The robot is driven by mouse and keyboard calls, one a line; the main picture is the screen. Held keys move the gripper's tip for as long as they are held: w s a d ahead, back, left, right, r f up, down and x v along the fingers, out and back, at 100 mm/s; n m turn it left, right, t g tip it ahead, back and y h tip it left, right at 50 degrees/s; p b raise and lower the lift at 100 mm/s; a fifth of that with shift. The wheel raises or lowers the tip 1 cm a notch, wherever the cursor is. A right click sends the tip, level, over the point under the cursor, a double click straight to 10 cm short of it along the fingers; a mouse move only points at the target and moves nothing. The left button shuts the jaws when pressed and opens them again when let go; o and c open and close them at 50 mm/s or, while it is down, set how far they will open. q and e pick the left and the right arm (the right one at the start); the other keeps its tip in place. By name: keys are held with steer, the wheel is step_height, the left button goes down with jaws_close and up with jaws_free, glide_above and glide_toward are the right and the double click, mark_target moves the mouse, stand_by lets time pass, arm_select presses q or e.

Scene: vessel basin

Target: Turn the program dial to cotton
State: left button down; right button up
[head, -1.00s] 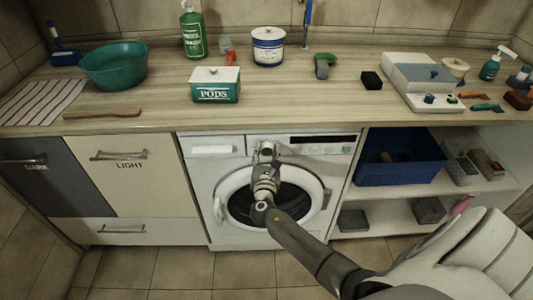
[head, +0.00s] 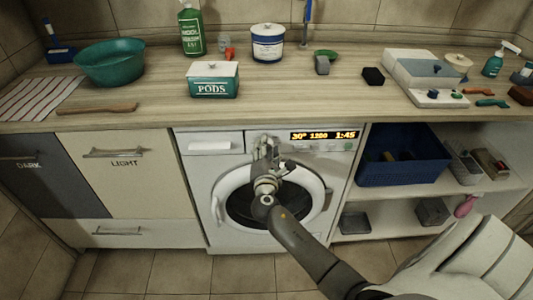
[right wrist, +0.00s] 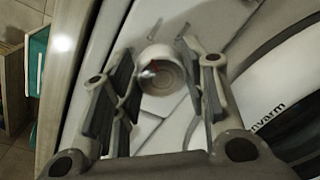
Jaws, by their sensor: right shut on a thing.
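The white washing machine (head: 215,172) stands under the counter with its round door closed. Its program dial (right wrist: 162,76) is round and white, with a small red mark, and sits between the two fingers in the right wrist view. My right gripper (head: 265,145) is at the control panel, shut on the dial, and largely hides it in the head view. The lit display (head: 323,135) right of the gripper reads 30°, 1200 and 1:45 in orange. I cannot read any program labels around the dial. My left gripper is out of view.
The detergent drawer (head: 210,145) is left of the dial. The counter (head: 160,93) above holds a green pods box (head: 213,80), a teal basin (head: 110,66) and other items. A blue crate (head: 402,172) sits on the open shelf at right.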

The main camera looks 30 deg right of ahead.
steer(key=shift+m+b, duration=0.35)
steer(key=shift+m, duration=0.35)
steer(key=o, duration=1)
steer(key=shift+o, duration=0.2)
steer(key=v, duration=1.2)
steer(key=shift+s, duration=0.1)
